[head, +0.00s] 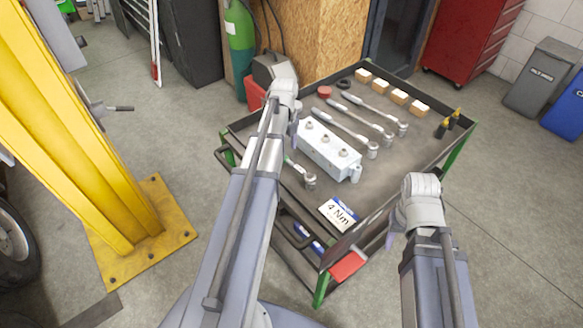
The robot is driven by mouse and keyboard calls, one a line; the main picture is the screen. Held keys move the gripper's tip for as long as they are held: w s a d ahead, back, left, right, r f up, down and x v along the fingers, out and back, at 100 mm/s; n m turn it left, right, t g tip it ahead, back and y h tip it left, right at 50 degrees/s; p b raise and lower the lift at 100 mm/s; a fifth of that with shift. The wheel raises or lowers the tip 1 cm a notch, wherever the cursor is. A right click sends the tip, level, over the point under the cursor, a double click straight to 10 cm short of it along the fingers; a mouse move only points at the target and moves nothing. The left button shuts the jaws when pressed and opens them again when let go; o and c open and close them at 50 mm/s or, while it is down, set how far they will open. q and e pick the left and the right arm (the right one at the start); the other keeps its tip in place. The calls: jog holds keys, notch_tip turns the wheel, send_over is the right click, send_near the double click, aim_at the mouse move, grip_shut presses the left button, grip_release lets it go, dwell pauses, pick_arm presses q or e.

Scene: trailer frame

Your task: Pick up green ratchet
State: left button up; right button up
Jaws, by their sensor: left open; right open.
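The green ratchet (309,180) lies on the top tray of the black cart (405,162), near its left edge. Its metal head and a short bit of green handle show; my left arm hides the rest. My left gripper (294,130) is above the cart's left side, beside the white block and close to the ratchet's handle end in the picture. Its fingers are mostly hidden behind the wrist, but it is open and holds nothing visible. My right gripper (389,240) is at the cart's front right edge, mostly hidden by its own wrist, open and apart from the ratchet.
A white block with bolts (328,152) sits right beside the ratchet. A "4 Nm" card (338,212) lies in front. A yellow post (75,130) stands left.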

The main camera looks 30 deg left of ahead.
aim_at(286, 158)
pick_arm(q)
jog(key=shift+f, duration=0.15)
notch_tip(286, 158, down, 5)
jog(key=b, duration=0.5)
jog(key=shift+d, duration=0.15)
grip_shut()
dwell(1.1)
